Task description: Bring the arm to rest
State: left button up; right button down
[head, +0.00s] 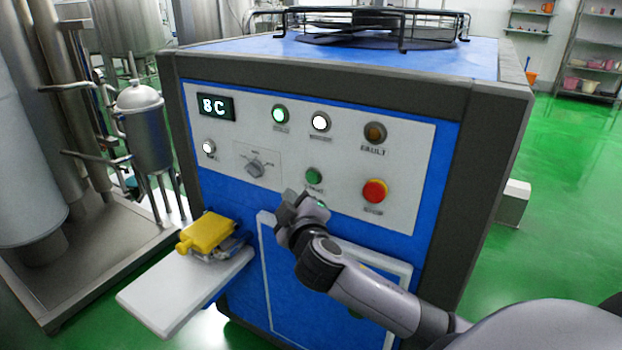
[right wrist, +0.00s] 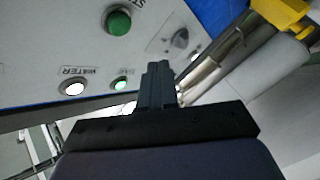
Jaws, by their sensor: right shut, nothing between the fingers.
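My right arm reaches in from the lower right of the head view. Its gripper (head: 290,200) is in front of the control panel (head: 410,135), just below and left of the green button (head: 314,175). The right gripper is shut and empty; its closed fingers (right wrist: 158,82) show in the right wrist view, pointing at the panel. Whether the fingertips touch the panel cannot be told. The green button also shows in the right wrist view (right wrist: 118,21), up and left of the fingers. My left gripper is not in view.
The blue machine (head: 470,62) fills the middle, with a red button (head: 375,191), a selector knob (head: 255,168) and a display reading 8C. Steel tanks stand left; green floor is open at right.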

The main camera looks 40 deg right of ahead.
dwell(0.4)
jog(key=s+a+f+g+y+p, duration=0.25)
jog(key=s+a+f+y, duration=0.2)
jog(key=s+f, duration=0.35)
jog(key=s+a+f+g+y+p, duration=0.2)
jog(key=s+a+f+y+p, duration=0.1)
jog(key=s+a+f, duration=0.5)
jog(key=s+f+m+g+y+p, duration=0.1)
jog(key=s+f+m+p, duration=0.1)
jog(key=s, duration=0.6)
notch_tip(320, 180, down, 2)
jog(key=shift+s+f+m, duration=0.25)
jog(key=shift+m, duration=0.25)
